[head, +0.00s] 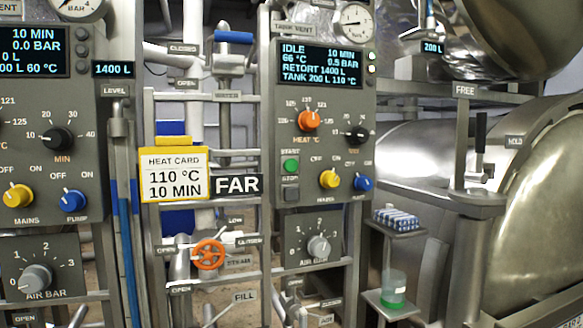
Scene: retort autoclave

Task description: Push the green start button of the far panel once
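The far panel (338,130) is a grey upright control box right of centre, beside a black sign (238,184) reading FAR. Its green start button (291,165) is round and sits at the panel's left side, above a dark stop button (291,194). The panel's display (320,66) reads IDLE, 10 MIN, 66 °C, 0.5 BAR, RETORT 1400 L, TANK 200 L 110 °C. Neither of my grippers shows in the head view.
An orange heat knob (308,120), a black minutes knob (357,133), a yellow knob (329,179) and a blue knob (363,183) sit near the button. A yellow-edged heat card (174,173) hangs left. Shelves and a steel vessel (500,200) stand right.

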